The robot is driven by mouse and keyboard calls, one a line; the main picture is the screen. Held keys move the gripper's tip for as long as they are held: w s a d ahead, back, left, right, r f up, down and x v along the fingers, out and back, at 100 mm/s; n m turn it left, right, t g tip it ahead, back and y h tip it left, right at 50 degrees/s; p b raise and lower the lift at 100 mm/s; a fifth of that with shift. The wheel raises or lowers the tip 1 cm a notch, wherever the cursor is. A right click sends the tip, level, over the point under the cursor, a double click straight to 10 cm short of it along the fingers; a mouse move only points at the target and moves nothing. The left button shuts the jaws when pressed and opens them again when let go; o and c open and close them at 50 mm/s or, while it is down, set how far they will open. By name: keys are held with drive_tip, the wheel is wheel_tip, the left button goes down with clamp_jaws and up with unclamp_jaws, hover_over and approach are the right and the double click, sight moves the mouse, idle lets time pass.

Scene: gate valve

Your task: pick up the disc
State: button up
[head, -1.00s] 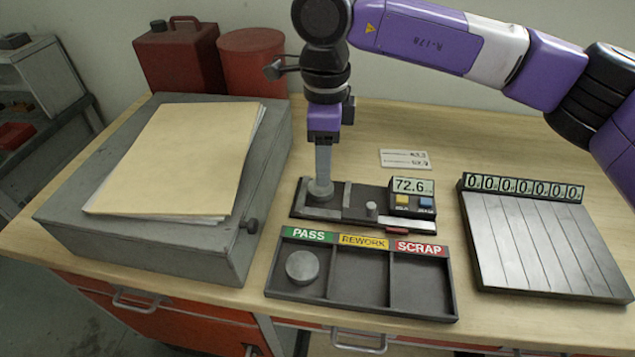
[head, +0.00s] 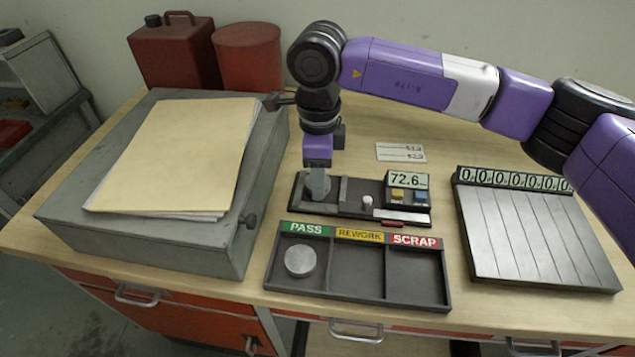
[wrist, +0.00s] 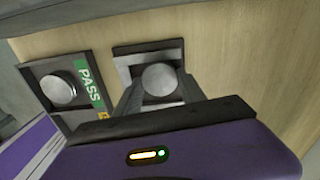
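One grey disc (wrist: 160,79) sits at the left end of the dark gauge fixture (head: 352,207), mostly hidden by my gripper in the head view. My gripper (head: 317,190) is low over that end, pointing down. In the wrist view its two fingers (wrist: 160,88) stand apart, one on each side of this disc; whether they touch it I cannot tell. A second grey disc (head: 300,261) lies flat in the PASS compartment of the sorting tray (head: 372,308); it also shows at the left of the wrist view (wrist: 59,89).
The gauge display (head: 407,180) reads 72.6. The REWORK and SCRAP compartments are empty. A grey box (head: 150,240) with papers (head: 180,155) stands left of the fixture. A ribbed plate with a counter (head: 530,235) lies right. Red cans (head: 175,55) stand behind.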

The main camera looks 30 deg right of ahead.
clamp_jaws()
drive_tip(key=shift+r, duration=0.15)
